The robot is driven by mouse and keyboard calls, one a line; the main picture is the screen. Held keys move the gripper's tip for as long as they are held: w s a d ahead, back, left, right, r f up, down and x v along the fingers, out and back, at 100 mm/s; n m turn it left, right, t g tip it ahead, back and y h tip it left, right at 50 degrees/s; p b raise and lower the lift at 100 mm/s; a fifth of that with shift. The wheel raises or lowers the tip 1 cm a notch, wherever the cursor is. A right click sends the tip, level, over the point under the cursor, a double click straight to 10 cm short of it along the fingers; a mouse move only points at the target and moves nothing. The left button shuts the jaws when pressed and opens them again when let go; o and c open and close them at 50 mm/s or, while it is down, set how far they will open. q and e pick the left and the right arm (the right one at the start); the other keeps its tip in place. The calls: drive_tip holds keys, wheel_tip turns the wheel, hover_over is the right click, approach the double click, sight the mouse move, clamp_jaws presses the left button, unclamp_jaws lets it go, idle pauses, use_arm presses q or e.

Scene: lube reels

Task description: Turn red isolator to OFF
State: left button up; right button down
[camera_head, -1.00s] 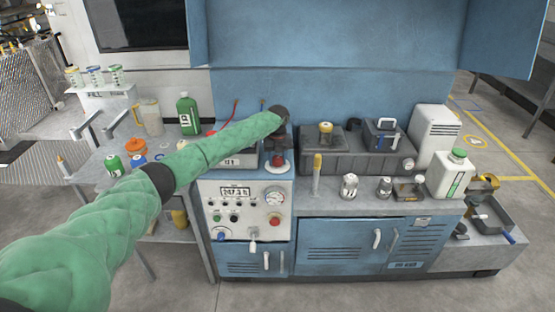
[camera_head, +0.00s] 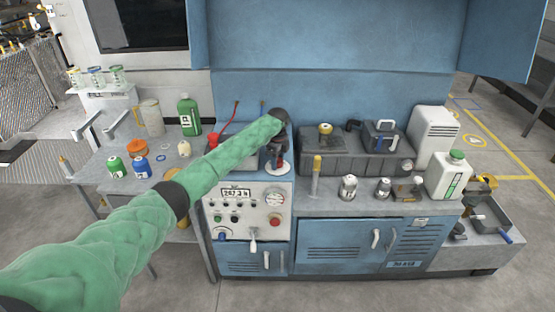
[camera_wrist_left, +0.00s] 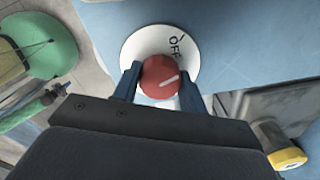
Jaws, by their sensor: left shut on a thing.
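The red isolator knob (camera_wrist_left: 160,77) sits on a round white plate (camera_wrist_left: 137,46) in the left wrist view. The plate carries the word OFF and a short mark, above and right of the knob. A white line on the knob points to the right and slightly up, not in line with the OFF mark. My left gripper (camera_wrist_left: 159,84) is shut on the knob, one blue finger on each side. In the head view my left gripper (camera_head: 278,158) reaches down onto the white plate (camera_head: 277,170) on top of the blue cabinet, covering most of the knob. My right gripper is out of view.
The control panel (camera_head: 246,212) with gauge and buttons is below the plate. A dark grey box (camera_head: 350,155) and several fittings stand to the right, beside a white bottle (camera_head: 450,176). A side table at left holds a green bottle (camera_head: 189,115) and small cans.

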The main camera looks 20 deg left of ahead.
use_arm(q)
drive_tip(key=shift+w+r+n+p, duration=0.15)
drive_tip(key=shift+n+p, duration=0.75)
drive_tip(key=shift+n, duration=1.8)
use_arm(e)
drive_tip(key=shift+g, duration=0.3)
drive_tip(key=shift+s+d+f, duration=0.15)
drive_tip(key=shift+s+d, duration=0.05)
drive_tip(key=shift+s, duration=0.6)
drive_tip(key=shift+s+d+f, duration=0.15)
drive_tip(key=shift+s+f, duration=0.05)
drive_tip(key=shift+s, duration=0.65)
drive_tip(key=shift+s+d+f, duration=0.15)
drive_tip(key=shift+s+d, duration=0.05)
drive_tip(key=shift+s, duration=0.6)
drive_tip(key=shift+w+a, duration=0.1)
use_arm(q)
drive_tip(key=o, duration=1)
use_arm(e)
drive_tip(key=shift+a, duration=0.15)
